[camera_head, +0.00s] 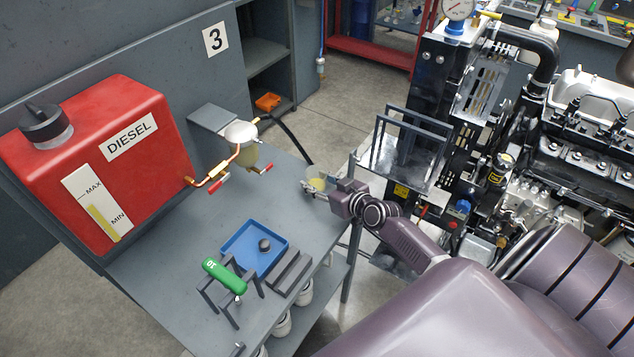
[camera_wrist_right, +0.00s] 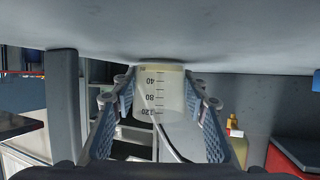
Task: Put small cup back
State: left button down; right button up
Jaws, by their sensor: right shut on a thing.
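The small cup (camera_head: 317,180) is clear, with a yellowish tint, at the far right corner of the grey table (camera_head: 190,245). My right gripper (camera_head: 316,189) is shut on it from the right. In the right wrist view the small cup (camera_wrist_right: 160,92) shows a scale with 40, 80 and 120 between the two fingers of the right gripper (camera_wrist_right: 160,118). I cannot tell whether its base touches the table. My left gripper is not in view.
A red diesel tank (camera_head: 95,165) and a copper pipe with a filter bowl (camera_head: 242,150) stand at the table's back. A blue tray (camera_head: 255,248) and a green-handled tool (camera_head: 224,275) on a rack are in front. The engine (camera_head: 560,150) is at right. The table between filter and tray is clear.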

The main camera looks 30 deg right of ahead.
jog(key=shift+f, duration=0.15)
jog(key=o, duration=0.7)
jog(key=shift+c, duration=0.2)
jog(key=shift+s+r, duration=0.1)
jog(key=shift+r, duration=0.2)
jog(key=v, duration=1)
jog(key=shift+s, duration=0.15)
jog(key=shift+s+r, duration=0.35)
jog(key=shift+s, duration=0.3)
